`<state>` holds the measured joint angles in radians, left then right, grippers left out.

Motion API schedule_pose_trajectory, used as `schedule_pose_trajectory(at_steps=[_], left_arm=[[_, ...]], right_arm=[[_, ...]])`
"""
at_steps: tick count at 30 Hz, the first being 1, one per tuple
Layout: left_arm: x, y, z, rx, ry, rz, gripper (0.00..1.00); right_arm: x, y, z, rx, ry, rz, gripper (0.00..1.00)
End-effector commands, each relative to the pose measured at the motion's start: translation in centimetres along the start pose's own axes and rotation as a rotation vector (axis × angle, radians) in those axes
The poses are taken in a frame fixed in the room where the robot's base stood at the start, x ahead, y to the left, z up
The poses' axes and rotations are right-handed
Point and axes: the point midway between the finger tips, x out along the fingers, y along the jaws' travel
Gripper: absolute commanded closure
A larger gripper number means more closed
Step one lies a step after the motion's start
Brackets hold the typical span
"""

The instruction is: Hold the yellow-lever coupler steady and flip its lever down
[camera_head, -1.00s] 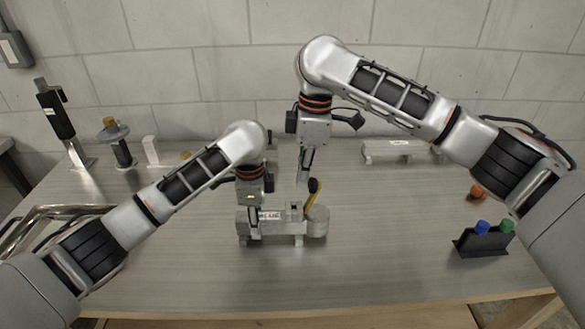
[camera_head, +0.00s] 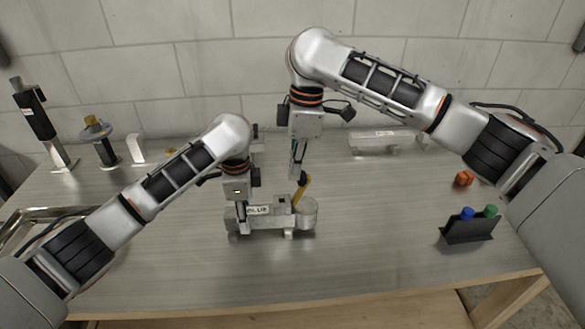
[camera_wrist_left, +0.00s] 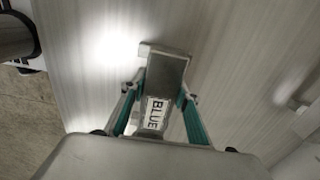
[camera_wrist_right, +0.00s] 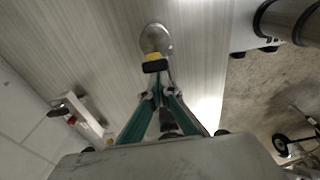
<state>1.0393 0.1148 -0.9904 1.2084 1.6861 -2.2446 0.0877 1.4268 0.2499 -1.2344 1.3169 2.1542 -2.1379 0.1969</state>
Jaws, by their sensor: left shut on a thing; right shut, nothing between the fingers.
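The coupler (camera_head: 272,221) is a grey metal block with a round end, sitting on the table. Its yellow lever (camera_head: 302,190) stands raised, with a black knob (camera_head: 303,178) on top. My left gripper (camera_head: 243,224) is shut on the coupler body at the end away from the round part. In the left wrist view the body (camera_wrist_left: 166,70) sits between the fingers and its label reads BLUE. My right gripper (camera_head: 294,173) is shut and empty, pointing down just left of the knob. In the right wrist view the knob (camera_wrist_right: 155,66) is just beyond the fingertips; contact is unclear.
A long pale block (camera_head: 383,143) lies at the back right. A black holder (camera_head: 468,232) with blue and green caps and an orange piece (camera_head: 464,179) are at the right. Black stands (camera_head: 105,150) are at the back left. The table front is clear.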

Motion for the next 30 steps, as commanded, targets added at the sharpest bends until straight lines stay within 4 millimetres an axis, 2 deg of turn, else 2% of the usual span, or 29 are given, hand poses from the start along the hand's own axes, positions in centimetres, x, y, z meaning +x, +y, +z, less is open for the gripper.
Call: schedule_pose_trajectory(at_steps=[5, 17, 30], left_arm=[[-0.1, -0.1, 0.1, -0.001, -0.001, -0.001, 1.0], [-0.1, -0.1, 0.1, -0.001, -0.001, -0.001, 1.0], [0.0, -0.1, 0.1, 0.0, -0.001, -0.001, 1.0]], right_arm=[[0.2, 0.1, 1.1, 0.005, 0.047, -0.006, 1.0], [0.9, 0.0, 4.8, 0.009, 0.461, -0.004, 1.0], [3.2, 0.0, 8.7, 0.008, 0.866, -0.003, 1.0]])
